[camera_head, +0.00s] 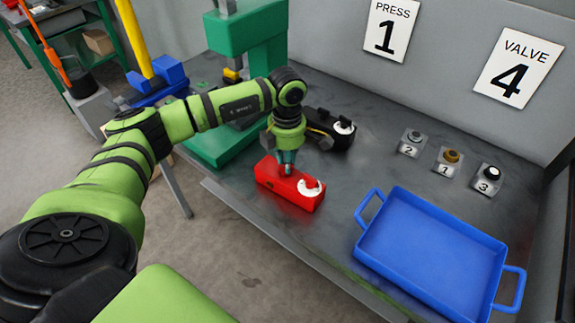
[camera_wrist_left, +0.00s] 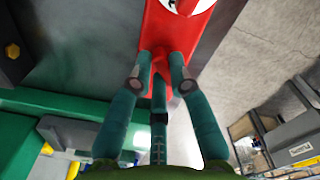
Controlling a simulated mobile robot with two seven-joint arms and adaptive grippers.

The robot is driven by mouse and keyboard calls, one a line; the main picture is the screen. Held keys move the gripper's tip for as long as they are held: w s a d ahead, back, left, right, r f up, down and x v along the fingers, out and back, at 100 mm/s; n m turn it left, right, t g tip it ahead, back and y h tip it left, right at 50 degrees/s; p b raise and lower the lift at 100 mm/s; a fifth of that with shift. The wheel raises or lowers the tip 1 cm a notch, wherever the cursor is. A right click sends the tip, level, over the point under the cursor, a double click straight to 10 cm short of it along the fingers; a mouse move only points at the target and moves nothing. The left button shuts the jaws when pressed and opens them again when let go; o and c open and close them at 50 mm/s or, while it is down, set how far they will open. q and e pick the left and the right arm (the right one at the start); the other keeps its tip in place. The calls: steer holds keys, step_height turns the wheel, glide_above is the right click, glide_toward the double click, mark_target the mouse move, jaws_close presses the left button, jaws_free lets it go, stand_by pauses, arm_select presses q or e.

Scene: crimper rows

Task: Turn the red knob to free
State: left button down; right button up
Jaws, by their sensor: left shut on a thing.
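A red box (camera_head: 275,187) lies near the front edge of the grey bench. A white dial with a red knob (camera_head: 312,187) is on top at its right end. My left gripper (camera_head: 286,168) points down at the box's other end, apart from the knob. In the left wrist view its teal fingers (camera_wrist_left: 161,75) are closed on a red part at the end of the box. The dial (camera_wrist_left: 187,4) is cut off by the top edge there, so its markings cannot be read. My right gripper is in neither view.
A black box with a white dial (camera_head: 322,133) stands behind the red one. Small knobs on plates numbered 2 (camera_head: 412,142), 1 (camera_head: 447,160) and 3 (camera_head: 487,180) sit to the right. A blue tray (camera_head: 372,247) is at front right. A green press (camera_head: 240,35) stands behind my arm.

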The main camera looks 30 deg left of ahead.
arm_select(q)
steer(key=n+b, duration=0.2)
steer(key=n, duration=0.3)
steer(key=shift+a+n+b, duration=0.15)
steer(key=shift+n+b, duration=0.15)
steer(key=shift+b, duration=0.1)
steer(key=shift+a+n+b, duration=0.1)
steer(key=shift+n+b, duration=0.55)
steer(key=shift+n, duration=1.25)
steer(key=shift+s, duration=0.1)
steer(key=c, duration=1.1)
jaws_free()
steer(key=shift+c, duration=0.2)
steer(key=shift+r, duration=0.1)
step_height(320, 180, up, 12)
